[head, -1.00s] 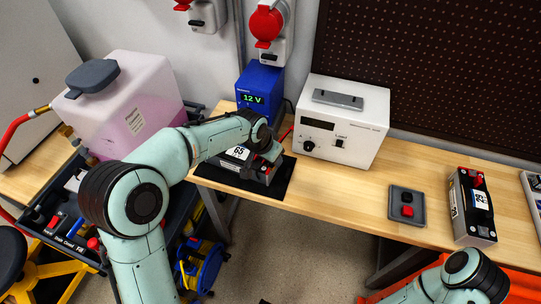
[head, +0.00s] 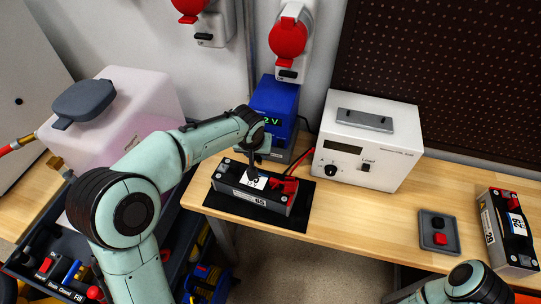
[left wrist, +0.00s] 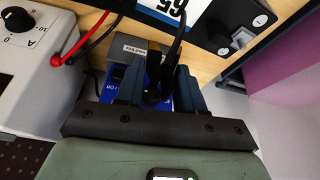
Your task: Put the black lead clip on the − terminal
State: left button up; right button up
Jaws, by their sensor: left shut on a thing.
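The battery (head: 236,195) is a dark block with a white label, lying on a black mat (head: 297,219) on the bench. A red clip (head: 285,186) sits at its right end. Its left end shows no clip; a grey post there (left wrist: 242,38), apparently the − terminal, shows in the left wrist view. My left gripper (head: 256,160) is behind and above the battery, in front of the charger. In the left wrist view its fingers (left wrist: 157,88) are shut on the black lead clip (left wrist: 153,92), with its black lead (left wrist: 177,35) running up. The clip's jaws are partly hidden. My right gripper is out of view.
The blue charger (head: 274,96) stands close behind the gripper, with a small grey box (left wrist: 128,48) beside it. A white load unit (head: 368,140) stands right of the red lead (head: 303,158). Further right are a button box (head: 438,231) and another battery (head: 507,228).

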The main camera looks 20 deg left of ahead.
pick_arm(q)
jog(key=s+a+r+n+g+y+b, duration=0.3)
jog(key=a+n, duration=0.7)
jog(key=n, duration=0.3)
jog(key=shift+s+a+f+b, duration=0.15)
jog(key=shift+f+b, duration=1.5)
jog(key=shift+f, duration=0.35)
jog(key=shift+f+b, duration=0.5)
jog(key=shift+f, duration=0.35)
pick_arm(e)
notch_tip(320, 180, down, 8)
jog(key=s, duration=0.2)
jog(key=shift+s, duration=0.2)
pick_arm(q)
jog(key=shift+f+b, duration=0.75)
jog(key=shift+f, duration=0.1)
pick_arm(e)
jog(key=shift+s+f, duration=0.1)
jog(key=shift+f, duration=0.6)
pick_arm(q)
jog(key=o, duration=1.1)
